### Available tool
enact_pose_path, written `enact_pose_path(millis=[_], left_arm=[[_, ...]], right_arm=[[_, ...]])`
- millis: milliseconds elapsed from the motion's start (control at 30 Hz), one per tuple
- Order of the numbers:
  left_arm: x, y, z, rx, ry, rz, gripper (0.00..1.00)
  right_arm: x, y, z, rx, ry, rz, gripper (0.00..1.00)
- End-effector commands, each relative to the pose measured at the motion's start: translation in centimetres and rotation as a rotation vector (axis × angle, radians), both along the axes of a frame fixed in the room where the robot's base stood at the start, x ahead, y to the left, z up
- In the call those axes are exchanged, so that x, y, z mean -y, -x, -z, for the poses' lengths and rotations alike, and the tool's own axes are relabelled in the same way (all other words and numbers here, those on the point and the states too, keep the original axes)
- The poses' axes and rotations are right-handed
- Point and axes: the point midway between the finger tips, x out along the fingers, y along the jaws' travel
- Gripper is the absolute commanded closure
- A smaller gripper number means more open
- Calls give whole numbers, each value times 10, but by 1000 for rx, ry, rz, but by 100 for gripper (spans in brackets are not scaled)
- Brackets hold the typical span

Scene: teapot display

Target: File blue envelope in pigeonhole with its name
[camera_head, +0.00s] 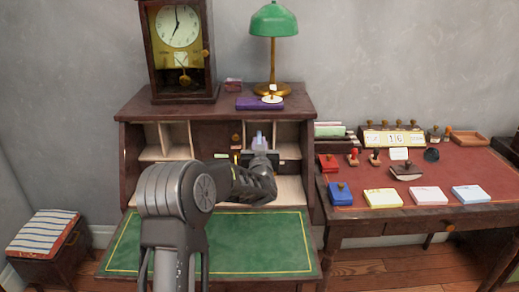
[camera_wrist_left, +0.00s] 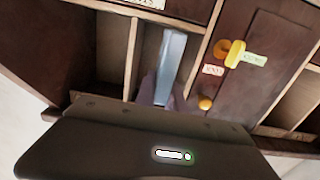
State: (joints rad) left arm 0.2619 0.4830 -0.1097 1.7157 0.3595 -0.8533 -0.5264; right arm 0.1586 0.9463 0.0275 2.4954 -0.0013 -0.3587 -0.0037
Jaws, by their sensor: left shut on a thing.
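The blue envelope (camera_wrist_left: 172,58) shows as a narrow pale-blue strip in the left wrist view, seen nearly edge-on. In the head view a small part of it (camera_head: 259,138) shows above my left gripper (camera_head: 259,153). My left gripper (camera_wrist_left: 165,92) is shut on it at its near end. The envelope points into or just in front of a narrow pigeonhole (camera_wrist_left: 147,52) of the desk's hutch; how deep it reaches I cannot tell. Any name on it is hidden. My right gripper is in neither view.
The hutch has wooden dividers, small name labels (camera_wrist_left: 213,70) and a dark door with a yellow knob (camera_wrist_left: 204,103). The green desk top (camera_head: 262,240) is clear. A clock (camera_head: 180,45) and lamp (camera_head: 274,20) stand above. A side table (camera_head: 460,165) holds stamps and pads.

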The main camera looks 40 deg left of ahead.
Motion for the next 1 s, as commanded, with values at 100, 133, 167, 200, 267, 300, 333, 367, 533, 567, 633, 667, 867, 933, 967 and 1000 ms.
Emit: enact_pose_path(millis=[100, 133, 167, 200, 267, 300, 333, 367, 533, 567, 633, 667, 867, 933, 967, 1000], left_arm=[[-5, -6, 0, 0, 0, 0, 100], [-6, -7, 0, 1, -1, 0, 100], [-7, -9, 0, 1, -1, 0, 100], [-7, -10, 0, 1, -1, 0, 100], [-8, -11, 0, 1, -1, 0, 100], [-9, -12, 0, 1, -1, 0, 100], [-9, -12, -1, 1, -1, 0, 100], [-9, -12, -1, 1, -1, 0, 100], [-10, -12, -1, 1, -1, 0, 100], [-10, -12, -1, 1, -1, 0, 100], [-10, -12, -1, 1, -1, 0, 100], [-9, -12, -1, 1, -1, 0, 83], [-9, -12, -1, 1, -1, 0, 67], [-9, -12, -1, 1, -1, 0, 61], [-9, -12, -1, 1, -1, 0, 60], [-9, -12, 0, 1, -1, 0, 60]], right_arm=[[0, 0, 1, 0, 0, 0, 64], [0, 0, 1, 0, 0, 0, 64], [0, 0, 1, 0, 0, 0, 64], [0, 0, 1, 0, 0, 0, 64], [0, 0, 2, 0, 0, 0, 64], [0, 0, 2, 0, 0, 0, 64], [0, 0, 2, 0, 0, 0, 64], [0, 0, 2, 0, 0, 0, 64], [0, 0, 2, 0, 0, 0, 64], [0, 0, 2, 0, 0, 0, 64], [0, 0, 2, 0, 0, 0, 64], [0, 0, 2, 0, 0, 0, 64], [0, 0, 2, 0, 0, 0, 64], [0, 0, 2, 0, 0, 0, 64], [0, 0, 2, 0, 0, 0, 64], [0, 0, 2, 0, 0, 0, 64]])
